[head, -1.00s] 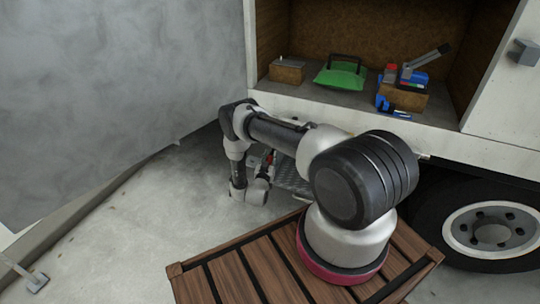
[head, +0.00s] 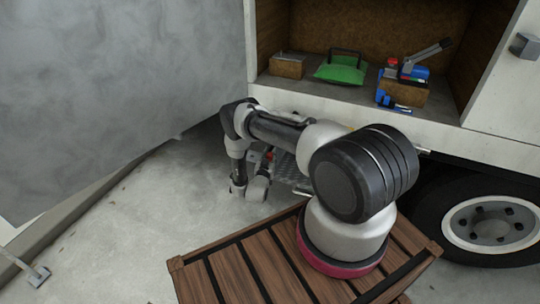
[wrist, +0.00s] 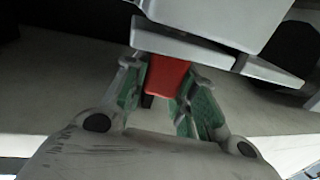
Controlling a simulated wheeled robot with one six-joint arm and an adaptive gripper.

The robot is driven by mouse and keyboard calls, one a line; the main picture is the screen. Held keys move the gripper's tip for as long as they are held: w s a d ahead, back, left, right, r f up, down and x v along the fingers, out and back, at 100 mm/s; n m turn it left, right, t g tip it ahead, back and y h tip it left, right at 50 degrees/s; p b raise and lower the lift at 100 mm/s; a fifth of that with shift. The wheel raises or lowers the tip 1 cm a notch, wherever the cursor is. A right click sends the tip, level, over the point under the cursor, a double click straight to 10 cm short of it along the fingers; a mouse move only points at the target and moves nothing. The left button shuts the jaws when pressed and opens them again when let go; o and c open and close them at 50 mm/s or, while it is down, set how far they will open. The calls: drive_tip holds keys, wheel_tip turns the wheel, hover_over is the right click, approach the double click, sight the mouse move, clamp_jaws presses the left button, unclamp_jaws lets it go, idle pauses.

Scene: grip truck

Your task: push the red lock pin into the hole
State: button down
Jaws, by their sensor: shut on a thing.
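The red lock pin (wrist: 167,75) is in the middle of the wrist view, between the green-padded fingers of my gripper (wrist: 166,88). My gripper is shut on it. The pin's upper end meets the edge of a light grey part (wrist: 190,45). The hole is not visible, and I cannot tell how far the pin sits in it. In the head view a small bit of red (head: 269,155) shows beside my wrist, low under the truck's side. My arm hides most of that spot.
A large grey panel (head: 110,90) stands at the left. A wheel (head: 490,225) is at the right. The concrete floor (head: 120,235) at left is mostly clear.

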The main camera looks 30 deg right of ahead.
drive_tip(key=c, duration=1.1)
unclamp_jaws()
drive_tip(key=shift+a, duration=0.1)
